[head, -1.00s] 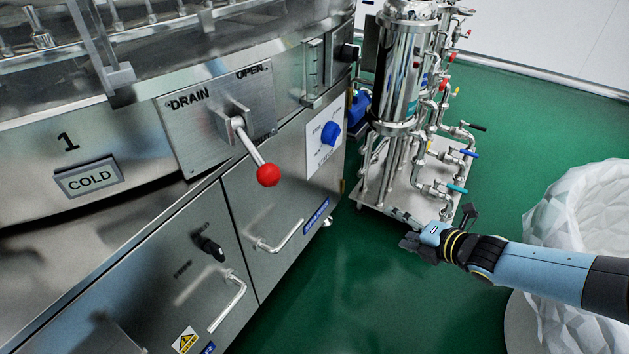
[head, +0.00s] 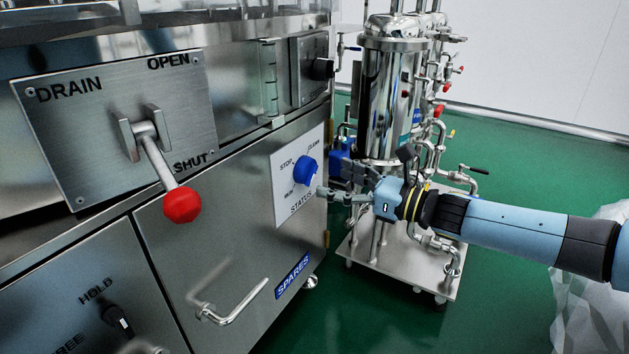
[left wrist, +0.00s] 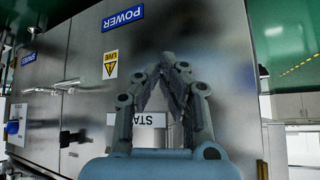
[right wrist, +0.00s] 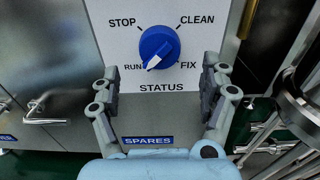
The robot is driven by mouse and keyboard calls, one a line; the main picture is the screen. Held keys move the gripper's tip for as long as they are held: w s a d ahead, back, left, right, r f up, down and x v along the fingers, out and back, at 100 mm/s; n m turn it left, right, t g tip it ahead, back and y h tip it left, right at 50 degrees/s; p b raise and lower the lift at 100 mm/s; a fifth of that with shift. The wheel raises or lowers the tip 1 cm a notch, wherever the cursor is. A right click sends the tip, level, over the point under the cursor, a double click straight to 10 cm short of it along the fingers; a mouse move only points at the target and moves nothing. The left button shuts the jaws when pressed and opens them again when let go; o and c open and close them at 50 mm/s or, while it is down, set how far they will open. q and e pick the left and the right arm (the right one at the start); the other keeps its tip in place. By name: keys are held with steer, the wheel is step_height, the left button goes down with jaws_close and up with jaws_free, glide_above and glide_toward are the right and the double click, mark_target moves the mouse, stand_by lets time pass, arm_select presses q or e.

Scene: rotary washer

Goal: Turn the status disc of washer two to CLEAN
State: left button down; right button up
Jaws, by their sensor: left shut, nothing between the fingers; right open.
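The blue status disc (head: 306,170) sits on a white plate (head: 284,204) on the steel cabinet front. In the right wrist view the disc (right wrist: 159,45) has a white pointer aimed at RUN, lower left; CLEAN is upper right. A washer number beside it is not visible. My right gripper (head: 338,182) is open just right of the disc in the head view. In the right wrist view its fingers (right wrist: 162,80) stand apart, below and either side of the disc, holding nothing. My left gripper (left wrist: 172,66) is shut and empty, before a steel cabinet; it is outside the head view.
A drain lever with a red ball (head: 182,205) juts out left of the plate. A SPARES door handle (head: 234,305) sticks out below. A steel filter skid (head: 392,95) with pipes stands behind my right gripper. Green floor is open at lower right.

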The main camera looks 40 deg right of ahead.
mark_target(315, 173)
arm_select(q)
steer(key=shift+s+d+f+t+b, duration=0.15)
steer(key=shift+s+f+t+b, duration=0.4)
steer(key=shift+t, duration=0.35)
steer(key=shift+s+d+f+t+b, duration=0.1)
steer(key=shift+s+f+t+b, duration=0.2)
steer(key=shift+f+t+b, duration=0.45)
arm_select(e)
steer(key=shift+x, duration=2.8)
arm_select(q)
steer(key=shift+r, duration=0.35)
arm_select(e)
steer(key=shift+c, duration=0.2)
steer(key=c, duration=1.2)
